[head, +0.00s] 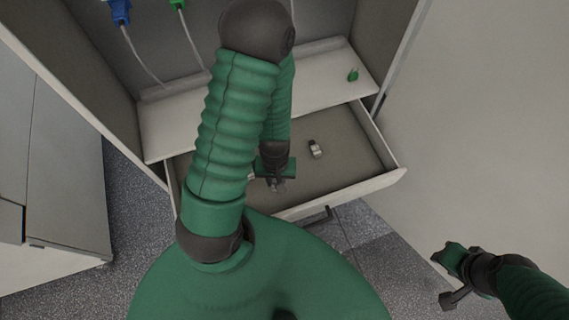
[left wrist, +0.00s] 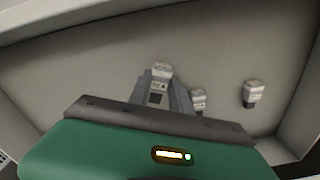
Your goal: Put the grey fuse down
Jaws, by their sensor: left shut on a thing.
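My left gripper (head: 275,185) is over the near part of the open drawer (head: 385,180). It is shut on the grey fuse (left wrist: 160,72), whose pale top and small label show between the fingertips in the left wrist view. The lower part of the held fuse is hidden by the fingers, and I cannot tell whether it touches the drawer floor. My right gripper (head: 448,278) is at the lower right of the head view, outside the drawer. I cannot make out the gap between its fingers.
Another fuse (head: 315,149) lies in the drawer. The left wrist view shows two similar fuses right of the held one, a near one (left wrist: 198,99) and a farther one (left wrist: 254,93). A small green item (head: 353,74) is on the shelf (head: 320,88). Blue (head: 120,12) and green connectors hang above.

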